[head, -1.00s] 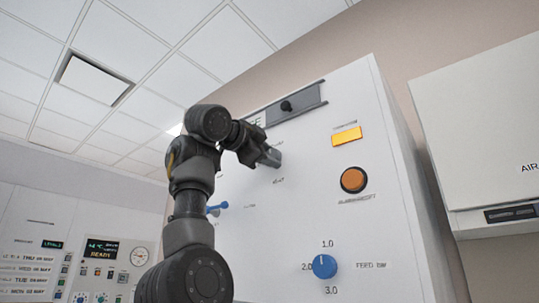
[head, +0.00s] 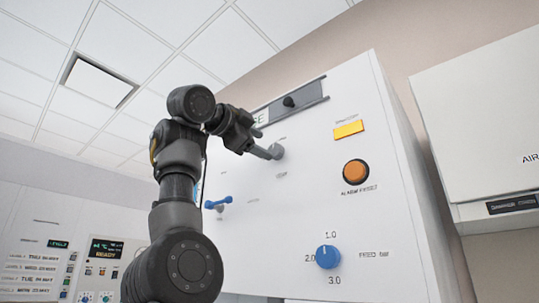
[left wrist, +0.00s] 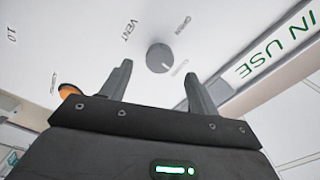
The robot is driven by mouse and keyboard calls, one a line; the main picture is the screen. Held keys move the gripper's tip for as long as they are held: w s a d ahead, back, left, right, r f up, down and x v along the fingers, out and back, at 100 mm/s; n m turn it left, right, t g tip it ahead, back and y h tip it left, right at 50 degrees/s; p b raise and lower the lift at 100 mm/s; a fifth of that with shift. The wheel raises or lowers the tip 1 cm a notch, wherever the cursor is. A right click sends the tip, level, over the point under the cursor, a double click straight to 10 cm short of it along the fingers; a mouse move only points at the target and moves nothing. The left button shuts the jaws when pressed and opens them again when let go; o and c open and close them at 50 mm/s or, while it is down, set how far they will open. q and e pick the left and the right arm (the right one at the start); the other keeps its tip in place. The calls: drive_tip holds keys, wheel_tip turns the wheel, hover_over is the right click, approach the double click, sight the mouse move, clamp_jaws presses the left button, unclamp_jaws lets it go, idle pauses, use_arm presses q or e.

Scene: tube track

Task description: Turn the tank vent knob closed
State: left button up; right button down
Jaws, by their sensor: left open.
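The vent knob (left wrist: 160,57) is a grey round knob on a white panel, under a "VENT" label in the left wrist view. An "OPEN" label and another label too small to read lie beside it. My left gripper (left wrist: 158,76) is open, its two fingers pointing at the panel, with the knob showing between and beyond the tips. In the head view the knob (head: 277,151) is just right of my left gripper (head: 265,152). Whether the fingers touch the knob, I cannot tell. My right gripper is not in view.
The white cabinet front also bears a blue feed knob (head: 327,257), an orange button (head: 355,172), a yellow lamp (head: 348,129) and a blue-handled lever (head: 218,203). A dark sliding rail (head: 298,100) runs along the top. A white box (head: 480,130) hangs at the right.

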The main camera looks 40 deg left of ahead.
use_arm(q)
drive_tip(key=s+b, duration=0.1)
drive_tip(key=s, duration=0.4)
drive_tip(key=shift+s+d, duration=0.1)
drive_tip(key=shift+s, duration=0.3)
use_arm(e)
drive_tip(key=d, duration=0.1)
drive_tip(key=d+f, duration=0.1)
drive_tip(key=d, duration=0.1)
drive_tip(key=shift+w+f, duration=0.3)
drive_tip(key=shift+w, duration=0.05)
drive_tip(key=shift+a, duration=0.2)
